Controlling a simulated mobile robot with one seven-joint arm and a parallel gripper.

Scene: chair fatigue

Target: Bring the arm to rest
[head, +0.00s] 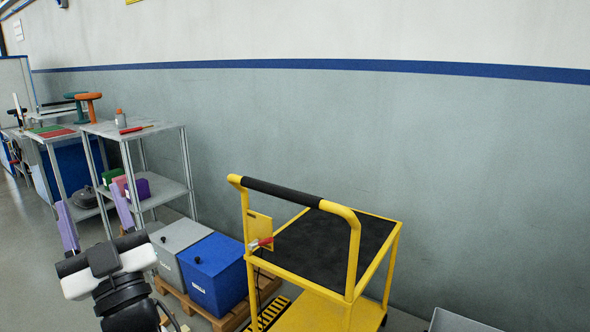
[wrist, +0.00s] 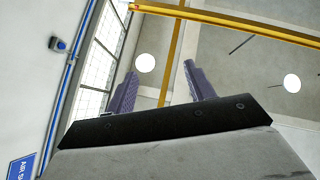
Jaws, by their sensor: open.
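My gripper (head: 95,217) is at the lower left of the head view, pointing up, with its two purple fingers apart and nothing between them. In the wrist view the gripper (wrist: 158,90) also shows two spread purple fingers, with the ceiling and a window behind them. The gripper is raised and appears clear of the shelf and boxes behind it. Most of my arm below the wrist is out of view.
A yellow trolley (head: 378,276) with a black top stands at the centre right. A blue box (head: 213,272) and a grey box (head: 176,245) sit on a wooden pallet (head: 232,319). A metal shelf (head: 158,128) holds small items. Bare floor (head: 22,238) shows at the left.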

